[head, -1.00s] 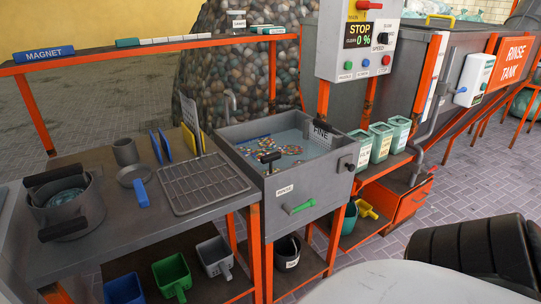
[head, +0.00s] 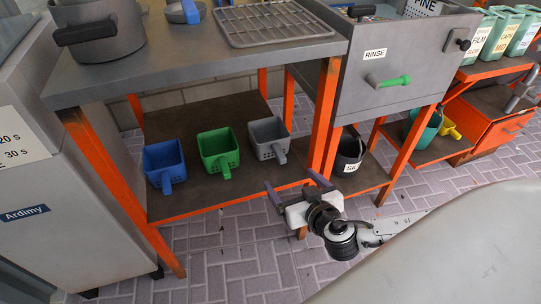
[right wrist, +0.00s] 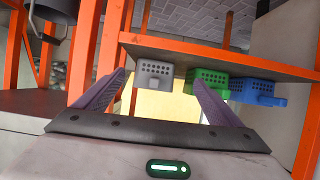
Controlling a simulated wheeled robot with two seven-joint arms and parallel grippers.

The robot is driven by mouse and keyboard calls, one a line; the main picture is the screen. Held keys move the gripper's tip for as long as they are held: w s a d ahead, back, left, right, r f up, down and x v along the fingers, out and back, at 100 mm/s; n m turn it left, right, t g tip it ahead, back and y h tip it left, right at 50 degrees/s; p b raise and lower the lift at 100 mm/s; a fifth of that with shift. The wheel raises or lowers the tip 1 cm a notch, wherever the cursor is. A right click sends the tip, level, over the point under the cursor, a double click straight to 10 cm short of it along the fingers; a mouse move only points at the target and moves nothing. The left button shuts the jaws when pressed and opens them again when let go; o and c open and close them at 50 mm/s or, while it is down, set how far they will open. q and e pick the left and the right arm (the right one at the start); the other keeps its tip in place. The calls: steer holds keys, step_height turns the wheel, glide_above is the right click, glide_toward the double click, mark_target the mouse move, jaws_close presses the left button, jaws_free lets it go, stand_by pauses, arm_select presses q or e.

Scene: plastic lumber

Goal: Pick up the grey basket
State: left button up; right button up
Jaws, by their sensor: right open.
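The grey basket (head: 266,132) stands on the lower shelf under the counter, right of the green basket (head: 217,150) and the blue basket (head: 164,162). Its handle points toward the front edge. My right gripper (head: 295,186) is in front of the shelf, just below and right of the grey basket, with its purple fingers spread and nothing between them. In the right wrist view, the picture looks upside down, and the grey basket (right wrist: 153,72) shows beyond and between the fingers, not touching them. My left gripper is not in view.
An orange-edged shelf (head: 215,190) bears the baskets. Orange table legs (head: 324,115) stand right of the grey basket. A black bucket (head: 349,150) is on the shelf right of that leg. The counter (head: 190,62) overhangs the baskets. The brick floor (head: 235,255) in front is clear.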

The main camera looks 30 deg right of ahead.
mark_target(280, 152)
steer(key=w+d, duration=0.1)
steer(key=w, duration=0.2)
steer(key=w+d+b, duration=0.1)
steer(key=w, duration=0.2)
steer(key=w+d+b, duration=0.1)
steer(key=w, duration=0.3)
steer(key=shift+r, duration=0.15)
steer(key=shift+w+d, duration=0.2)
steer(key=shift+w, duration=0.55)
steer(key=b+x, duration=0.2)
steer(key=x, duration=0.2)
steer(key=shift+w+d, duration=0.1)
steer(key=shift+w, duration=0.25)
steer(key=shift+w+d, duration=0.1)
steer(key=shift+w, duration=0.25)
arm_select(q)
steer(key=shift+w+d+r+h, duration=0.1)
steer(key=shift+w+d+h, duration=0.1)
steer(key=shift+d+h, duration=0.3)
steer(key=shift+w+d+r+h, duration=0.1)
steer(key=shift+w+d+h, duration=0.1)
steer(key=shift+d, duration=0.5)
arm_select(e)
steer(key=c, duration=0.8)
